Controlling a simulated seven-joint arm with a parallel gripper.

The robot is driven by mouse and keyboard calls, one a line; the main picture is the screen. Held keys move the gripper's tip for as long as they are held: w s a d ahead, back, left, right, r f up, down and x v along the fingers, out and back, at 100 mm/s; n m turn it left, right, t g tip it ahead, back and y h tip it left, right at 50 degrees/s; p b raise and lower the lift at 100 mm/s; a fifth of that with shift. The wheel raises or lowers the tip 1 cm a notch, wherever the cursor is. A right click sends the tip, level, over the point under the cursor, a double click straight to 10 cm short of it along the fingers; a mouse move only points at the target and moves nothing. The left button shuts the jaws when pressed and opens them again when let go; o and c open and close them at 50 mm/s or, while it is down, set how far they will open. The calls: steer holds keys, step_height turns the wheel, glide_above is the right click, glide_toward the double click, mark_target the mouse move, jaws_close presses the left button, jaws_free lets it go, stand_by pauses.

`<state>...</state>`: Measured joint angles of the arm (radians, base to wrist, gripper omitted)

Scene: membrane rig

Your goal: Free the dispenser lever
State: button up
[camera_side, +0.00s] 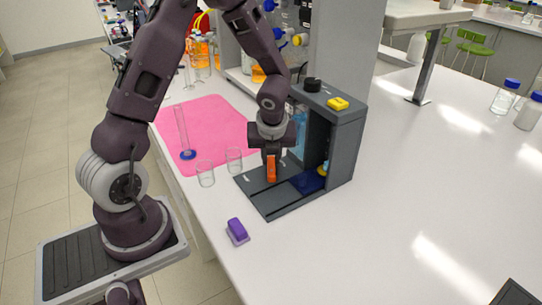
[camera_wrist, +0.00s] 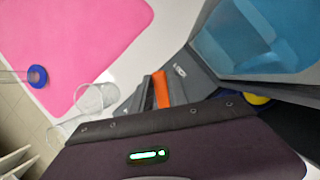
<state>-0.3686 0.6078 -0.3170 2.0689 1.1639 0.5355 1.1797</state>
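The dark grey dispenser (camera_side: 345,120) stands upright on the white bench; its base plate extends toward my arm. The orange lever (camera_side: 271,168) stands upright over the left part of that base. In the wrist view the lever (camera_wrist: 161,90) shows as an orange strip beside dark grey parts, its lower end hidden by my wrist housing. My gripper (camera_side: 271,152) points down right at the lever's top. The fingers are too small and dark to tell whether they are open or closed on the lever, or touching it.
Two clear beakers (camera_side: 205,174) stand left of the base, near a pink mat (camera_side: 215,125) with a glass cylinder (camera_side: 183,135). A purple block (camera_side: 237,231) lies in front. A yellow button (camera_side: 338,103) and black knob (camera_side: 312,85) top the dispenser.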

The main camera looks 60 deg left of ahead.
steer(key=shift+n, duration=0.3)
jaws_close()
steer(key=shift+s+a+n+g, duration=0.15)
steer(key=shift+s+n+g, duration=0.3)
steer(key=shift+n, duration=0.45)
steer(key=n, duration=0.1)
steer(key=s+n+g, duration=0.1)
steer(key=n, duration=0.1)
steer(key=n+g, duration=0.1)
steer(key=shift+s+a+n+y, duration=0.1)
steer(key=shift+s+n+y, duration=0.15)
steer(key=shift+n+y, duration=0.05)
steer(key=shift+s+d+n+g+h, duration=0.15)
steer(key=shift+s+n+g, duration=0.15)
steer(key=shift+n, duration=0.55)
steer(key=shift+s+n+g+h, duration=0.1)
steer(key=shift+s+n+g, duration=0.2)
steer(key=shift+n, duration=0.5)
steer(key=shift+s+d+n+g+h, duration=0.15)
steer(key=shift+s+n+g, duration=0.15)
steer(key=shift+n, duration=0.55)
steer(key=o, duration=0.9)
jaws_free()
steer(key=v, duration=0.7)
